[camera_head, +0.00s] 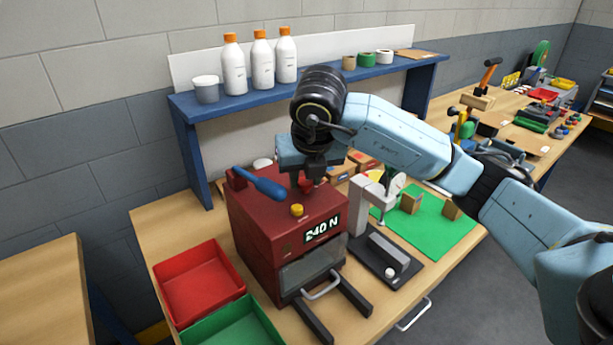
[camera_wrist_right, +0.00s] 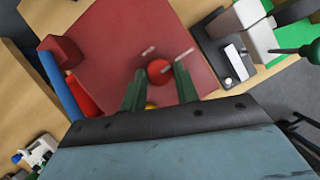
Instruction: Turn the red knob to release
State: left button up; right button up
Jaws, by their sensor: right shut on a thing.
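The red knob (camera_head: 305,184) sits on top of a dark red machine (camera_head: 262,226) with a "240 N" display on its front. My right gripper (camera_head: 308,178) points down over the machine top and is shut on the knob. In the right wrist view the red knob (camera_wrist_right: 159,71) shows between the two green-grey fingers (camera_wrist_right: 160,78). The fingers hide part of its sides. My left gripper is not in view.
A blue lever (camera_head: 260,184) and a yellow button (camera_head: 297,210) are on the machine top. Red (camera_head: 203,283) and green (camera_head: 233,328) trays stand left and front. A grey-white press (camera_head: 369,203) stands close right. A blue shelf (camera_head: 235,100) with bottles is behind.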

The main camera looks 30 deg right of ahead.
dwell(0.3)
jog(key=o, duration=1)
jog(key=shift+c, duration=0.2)
jog(key=p+v, duration=0.2)
jog(key=v, duration=1.1)
jog(key=shift+r, duration=0.2)
